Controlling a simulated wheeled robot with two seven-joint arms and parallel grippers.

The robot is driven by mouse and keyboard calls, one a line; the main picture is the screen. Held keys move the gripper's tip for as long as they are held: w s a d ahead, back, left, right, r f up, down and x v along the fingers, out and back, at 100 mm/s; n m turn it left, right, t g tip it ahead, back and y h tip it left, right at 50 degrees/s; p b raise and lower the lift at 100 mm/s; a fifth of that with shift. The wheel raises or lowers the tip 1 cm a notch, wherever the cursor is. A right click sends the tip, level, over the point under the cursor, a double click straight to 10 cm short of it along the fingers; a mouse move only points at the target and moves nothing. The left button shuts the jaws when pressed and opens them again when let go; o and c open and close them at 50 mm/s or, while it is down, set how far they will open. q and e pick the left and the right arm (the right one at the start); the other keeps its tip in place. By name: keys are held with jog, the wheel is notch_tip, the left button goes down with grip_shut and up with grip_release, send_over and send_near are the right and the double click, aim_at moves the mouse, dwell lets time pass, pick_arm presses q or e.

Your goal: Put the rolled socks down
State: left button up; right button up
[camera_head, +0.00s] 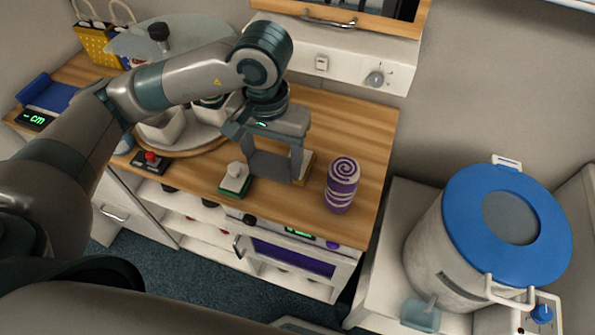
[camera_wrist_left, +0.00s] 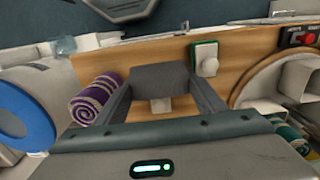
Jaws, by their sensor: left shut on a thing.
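A purple-and-white roll with a spiral end, which looks like the rolled socks (camera_head: 341,186), stands upright near the right front of the wooden counter (camera_head: 368,140). It also shows at the left of the left wrist view (camera_wrist_left: 96,98). My left gripper (camera_head: 273,168) is just left of the roll, apart from it, pointing down over the counter. Its fingers are wide apart and shut on a dark grey block (camera_wrist_left: 160,77). I cannot tell what the block is or whether it touches the counter. My right gripper is not in view.
A white-topped green block (camera_head: 235,180) and a red-button box (camera_head: 150,160) lie along the front edge. A round tray (camera_head: 200,140) with white bowls is behind. A blue-lidded drum (camera_head: 455,235) stands right of the counter. Bare wood lies behind the roll.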

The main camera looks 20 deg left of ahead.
aim_at(274, 175)
pick_arm(q)
jog(key=shift+f, duration=0.5)
notch_tip(274, 175, down, 4)
jog(key=shift+r+p, duration=0.1)
jog(key=shift+p, duration=0.45)
jog(key=shift+f, duration=0.45)
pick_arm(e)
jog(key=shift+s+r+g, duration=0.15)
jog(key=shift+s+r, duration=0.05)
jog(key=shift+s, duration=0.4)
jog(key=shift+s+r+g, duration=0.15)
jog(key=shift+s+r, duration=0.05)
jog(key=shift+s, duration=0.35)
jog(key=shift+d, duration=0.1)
pick_arm(q)
jog(key=shift+f+p, duration=0.7)
jog(key=shift+f, duration=1.4)
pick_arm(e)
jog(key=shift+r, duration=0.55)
pick_arm(q)
jog(key=shift+f+b, duration=0.15)
jog(key=shift+b, duration=0.15)
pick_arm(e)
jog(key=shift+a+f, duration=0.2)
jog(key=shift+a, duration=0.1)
